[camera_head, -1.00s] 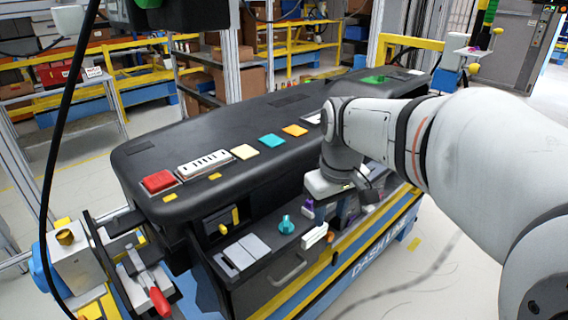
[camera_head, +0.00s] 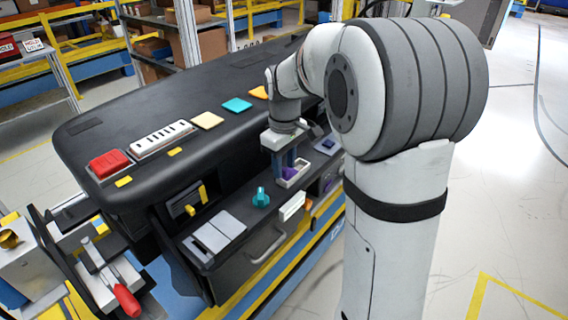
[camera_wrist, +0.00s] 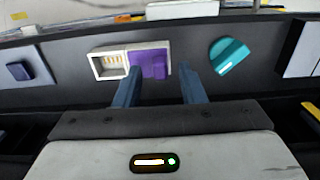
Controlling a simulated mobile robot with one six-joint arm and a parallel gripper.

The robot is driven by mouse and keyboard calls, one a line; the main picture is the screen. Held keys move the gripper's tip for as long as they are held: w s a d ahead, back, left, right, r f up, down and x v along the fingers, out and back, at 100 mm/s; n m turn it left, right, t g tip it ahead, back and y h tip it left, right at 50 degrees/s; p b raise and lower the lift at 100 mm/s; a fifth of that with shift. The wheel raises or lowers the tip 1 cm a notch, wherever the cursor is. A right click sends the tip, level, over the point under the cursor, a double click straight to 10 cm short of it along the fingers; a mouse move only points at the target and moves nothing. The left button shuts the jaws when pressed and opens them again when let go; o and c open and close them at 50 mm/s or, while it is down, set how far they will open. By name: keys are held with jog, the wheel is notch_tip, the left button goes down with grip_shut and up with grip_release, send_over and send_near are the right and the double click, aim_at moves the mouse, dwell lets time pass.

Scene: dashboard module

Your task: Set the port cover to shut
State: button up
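The port is a white rectangular frame (camera_wrist: 97,69) on the dark panel in the wrist view. A purple port cover (camera_wrist: 150,65) sits over its right part, and gold contacts show uncovered in the left part. The white frame also shows in the head view (camera_head: 299,178), with the purple cover (camera_head: 289,173) small and partly hidden. My gripper (camera_wrist: 160,68) is open, with its blue fingers apart and empty. In the wrist view one finger overlaps the cover's left part and the other is just right of the frame. Contact with the cover cannot be told.
A teal knob (camera_wrist: 229,56) is right of the port in the wrist view. A dark blue square button (camera_wrist: 18,71) is at the left. The dashboard's black top (camera_head: 130,110) overhangs the panel. A drawer handle (camera_head: 268,248) is below.

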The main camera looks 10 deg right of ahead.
jog(key=shift+f, duration=0.35)
jog(key=shift+s, duration=0.1)
grip_shut()
dwell(0.3)
